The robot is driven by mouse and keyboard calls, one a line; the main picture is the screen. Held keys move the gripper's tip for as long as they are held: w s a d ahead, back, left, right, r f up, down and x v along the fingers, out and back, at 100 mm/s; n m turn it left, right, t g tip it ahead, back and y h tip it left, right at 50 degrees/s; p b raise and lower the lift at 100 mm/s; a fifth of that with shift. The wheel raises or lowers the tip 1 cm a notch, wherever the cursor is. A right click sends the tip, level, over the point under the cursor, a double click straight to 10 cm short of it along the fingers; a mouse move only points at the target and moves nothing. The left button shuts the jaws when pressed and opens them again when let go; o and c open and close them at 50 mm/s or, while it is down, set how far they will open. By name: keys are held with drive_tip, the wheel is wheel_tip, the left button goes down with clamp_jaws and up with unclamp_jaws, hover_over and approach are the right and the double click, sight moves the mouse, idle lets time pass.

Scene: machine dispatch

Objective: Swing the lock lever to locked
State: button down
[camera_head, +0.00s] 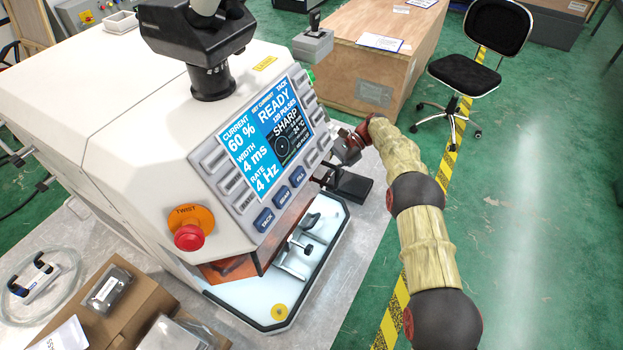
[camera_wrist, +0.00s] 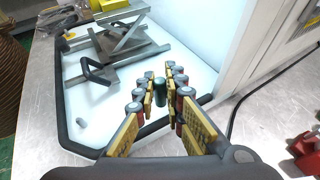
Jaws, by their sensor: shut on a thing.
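In the wrist view, my gripper (camera_wrist: 160,78) has its two yellow-padded, jointed fingers closed around a small dark green cylindrical knob (camera_wrist: 160,92). The knob lies between the fingers, over the edge of the machine's white floor. I cannot tell whether it is the lock lever's end; its attachment is hidden. In the head view, my gripper (camera_head: 347,148) is at the right side of the white welding machine (camera_head: 130,110), partly hidden by it. A metal clamp fixture with a black loop handle (camera_wrist: 98,70) stands on the lit chamber floor.
The machine's screen (camera_head: 268,135) reads READY. A red TWIST button (camera_head: 188,237) is on its front corner. A cardboard box (camera_head: 125,310) stands at the lower left. The green floor at right is clear.

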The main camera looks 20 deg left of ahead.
drive_tip(key=c, duration=1.8)
unclamp_jaws()
drive_tip(key=shift+c, duration=0.2)
drive_tip(key=shift+d+r+m+y, duration=0.1)
drive_tip(key=shift+m+y, duration=0.2)
